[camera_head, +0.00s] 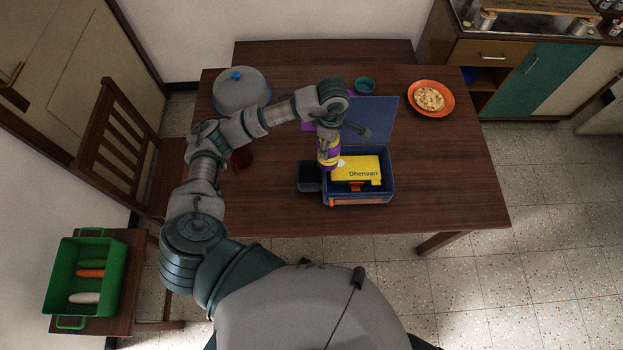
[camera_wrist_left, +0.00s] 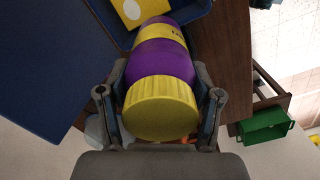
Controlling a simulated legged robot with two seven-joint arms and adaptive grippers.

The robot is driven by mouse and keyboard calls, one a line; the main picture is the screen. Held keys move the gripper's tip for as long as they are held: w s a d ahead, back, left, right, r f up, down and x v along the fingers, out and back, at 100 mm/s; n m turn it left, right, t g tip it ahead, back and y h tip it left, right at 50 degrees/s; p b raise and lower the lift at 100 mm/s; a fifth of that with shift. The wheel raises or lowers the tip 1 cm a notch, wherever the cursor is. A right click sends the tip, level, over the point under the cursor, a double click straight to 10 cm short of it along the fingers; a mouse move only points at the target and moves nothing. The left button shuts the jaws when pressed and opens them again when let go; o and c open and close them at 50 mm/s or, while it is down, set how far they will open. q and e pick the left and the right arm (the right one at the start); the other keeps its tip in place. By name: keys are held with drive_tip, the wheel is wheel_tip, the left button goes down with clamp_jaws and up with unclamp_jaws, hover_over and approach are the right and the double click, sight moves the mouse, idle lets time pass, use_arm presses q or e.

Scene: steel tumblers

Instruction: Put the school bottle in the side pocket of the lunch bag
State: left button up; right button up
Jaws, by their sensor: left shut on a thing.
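My left gripper (camera_head: 333,130) is shut on the school bottle (camera_head: 328,153), which has purple and yellow bands. In the left wrist view my left gripper (camera_wrist_left: 160,78) has a finger on each side of the bottle (camera_wrist_left: 162,68), its yellow cap towards the camera. The blue lunch bag (camera_head: 388,192) stands open on the table with its lid (camera_head: 378,116) tipped back. The dark side pocket (camera_head: 310,177) is on the bag's left side. The bottle is near the pocket's upper right; whether they touch cannot be told. My right gripper is not in view.
A yellow box (camera_head: 360,167) lies in the bag. The wooden table (camera_head: 450,180) also holds a grey dome with a blue knob (camera_head: 240,90), an orange plate of food (camera_head: 430,98), a teal bowl (camera_head: 364,85) and a dark red cup (camera_head: 240,159). The table's right side is clear.

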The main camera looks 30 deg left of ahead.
use_arm(q)
drive_tip(key=n, duration=0.7)
drive_tip(key=shift+s+a+f, duration=0.2)
drive_tip(key=shift+s+f, duration=0.15)
drive_tip(key=shift+s, duration=0.05)
drive_tip(key=n, duration=0.3)
drive_tip(key=shift+s+a+f+n, duration=0.15)
drive_tip(key=shift+a+n, duration=0.1)
drive_tip(key=shift+n, duration=0.05)
drive_tip(key=n, duration=0.4)
drive_tip(key=a+n, duration=0.1)
drive_tip(key=n, duration=0.1)
drive_tip(key=shift+s+f+n, duration=0.25)
drive_tip(key=shift+f+n, duration=0.05)
drive_tip(key=s+a+f+n, duration=0.1)
drive_tip(key=a+f+n, duration=0.2)
drive_tip(key=f+n, duration=0.8)
drive_tip(key=n, duration=0.4)
drive_tip(key=shift+s+f, duration=0.2)
drive_tip(key=shift+s, duration=0.05)
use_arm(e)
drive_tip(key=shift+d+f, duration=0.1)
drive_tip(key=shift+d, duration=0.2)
